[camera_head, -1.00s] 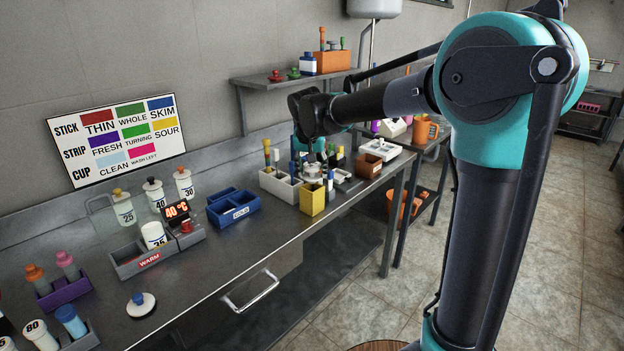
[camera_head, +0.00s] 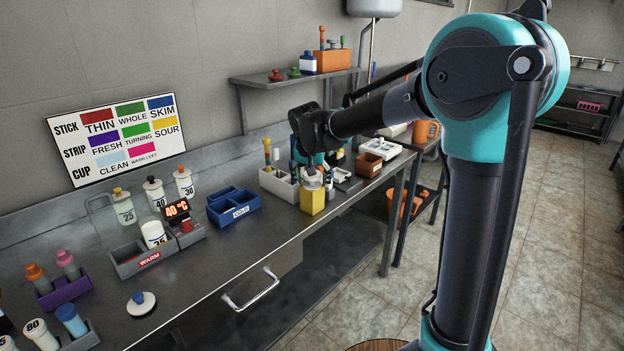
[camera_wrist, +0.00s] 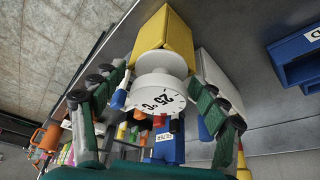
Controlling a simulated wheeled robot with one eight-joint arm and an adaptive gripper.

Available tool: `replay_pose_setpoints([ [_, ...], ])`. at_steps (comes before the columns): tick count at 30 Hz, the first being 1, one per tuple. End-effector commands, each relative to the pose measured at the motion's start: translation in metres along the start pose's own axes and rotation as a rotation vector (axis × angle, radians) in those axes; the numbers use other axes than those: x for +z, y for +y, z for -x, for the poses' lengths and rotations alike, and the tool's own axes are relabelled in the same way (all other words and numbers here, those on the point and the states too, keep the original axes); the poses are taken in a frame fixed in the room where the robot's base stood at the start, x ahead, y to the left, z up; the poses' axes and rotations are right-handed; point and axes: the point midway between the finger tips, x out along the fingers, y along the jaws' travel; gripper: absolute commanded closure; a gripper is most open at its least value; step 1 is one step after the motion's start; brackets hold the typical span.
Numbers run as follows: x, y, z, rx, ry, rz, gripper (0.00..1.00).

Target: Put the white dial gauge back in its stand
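The white dial gauge (camera_wrist: 157,95) faces the wrist camera, with black figures on its round face. The yellow block-shaped stand (camera_wrist: 168,32) is right behind the gauge in the wrist view. In the head view the gauge (camera_head: 312,181) is at the top of the yellow stand (camera_head: 312,203), under my gripper (camera_head: 312,163). How far its stem is inside the stand is hidden.
A white divided box (camera_head: 278,184) stands close left of the stand, and a blue COLD tray (camera_head: 234,208) farther left. A brown box (camera_head: 369,165) and a grey holder are close on the right. The bench front edge is near the stand.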

Motion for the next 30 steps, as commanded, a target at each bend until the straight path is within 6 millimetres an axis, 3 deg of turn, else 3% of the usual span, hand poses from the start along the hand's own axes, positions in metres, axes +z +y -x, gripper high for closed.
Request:
replay_pose_setpoints([
  [11,-0.004,0.0,0.011,-0.001,0.002,0.0,0.27],
  [24,-0.004,0.0,0.097,0.0,0.003,0.001,0.27],
  [30,-0.004,0.0,0.121,0.0,0.003,0.0,0.27],
])
